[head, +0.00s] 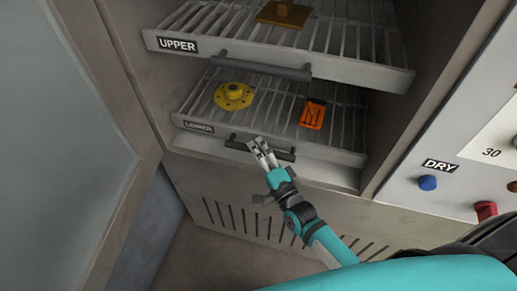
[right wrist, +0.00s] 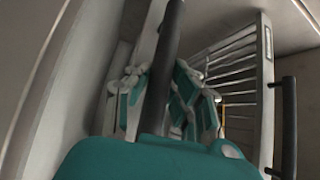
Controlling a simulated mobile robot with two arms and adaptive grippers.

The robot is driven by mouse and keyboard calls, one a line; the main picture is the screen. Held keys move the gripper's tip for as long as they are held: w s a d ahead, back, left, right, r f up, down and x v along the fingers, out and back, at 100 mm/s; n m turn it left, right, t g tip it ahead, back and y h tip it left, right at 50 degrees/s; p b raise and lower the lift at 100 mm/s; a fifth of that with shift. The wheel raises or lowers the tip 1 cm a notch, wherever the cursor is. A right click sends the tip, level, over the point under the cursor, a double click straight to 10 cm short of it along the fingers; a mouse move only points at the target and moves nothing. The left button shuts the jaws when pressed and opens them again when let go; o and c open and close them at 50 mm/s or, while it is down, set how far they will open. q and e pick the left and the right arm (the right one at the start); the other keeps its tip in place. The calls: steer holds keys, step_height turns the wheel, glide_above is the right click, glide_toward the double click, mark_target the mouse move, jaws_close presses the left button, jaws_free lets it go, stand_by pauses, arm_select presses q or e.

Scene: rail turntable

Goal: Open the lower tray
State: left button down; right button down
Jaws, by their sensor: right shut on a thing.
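The lower tray (head: 335,155) is a wire rack with a pale front panel marked LOWER, and its front sits within the cabinet opening. Its dark bar handle (head: 284,155) runs along the front. My right gripper (head: 261,150) is shut on this handle near its middle. In the right wrist view the handle (right wrist: 166,50) passes between the teal and grey fingers (right wrist: 160,95). A yellow flanged part (head: 233,96) and an orange part (head: 313,114) lie on the lower tray. My left gripper is not in view.
The upper tray (head: 350,72), with its own dark handle (head: 262,66), is above and carries a brown plate (head: 284,14). An open cabinet door (head: 60,130) stands at left. A panel with a DRY label (head: 440,165) and blue (head: 427,183) and red (head: 486,209) knobs is at right.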

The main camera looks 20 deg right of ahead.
steer(key=shift+f, duration=0.15)
steer(key=shift+s+a, duration=0.3)
steer(key=shift+s, duration=0.2)
steer(key=s+a+p, duration=0.1)
steer(key=s+a, duration=0.5)
steer(key=s, duration=0.4)
steer(key=s+a+p, duration=0.2)
steer(key=s+a, duration=0.5)
steer(key=s, duration=0.3)
steer(key=shift+s+a+f, duration=0.2)
steer(key=shift+a, duration=0.1)
steer(key=c, duration=1.3)
jaws_free()
steer(key=shift+w, duration=0.1)
steer(key=shift+o, duration=0.7)
steer(key=shift+r, duration=0.15)
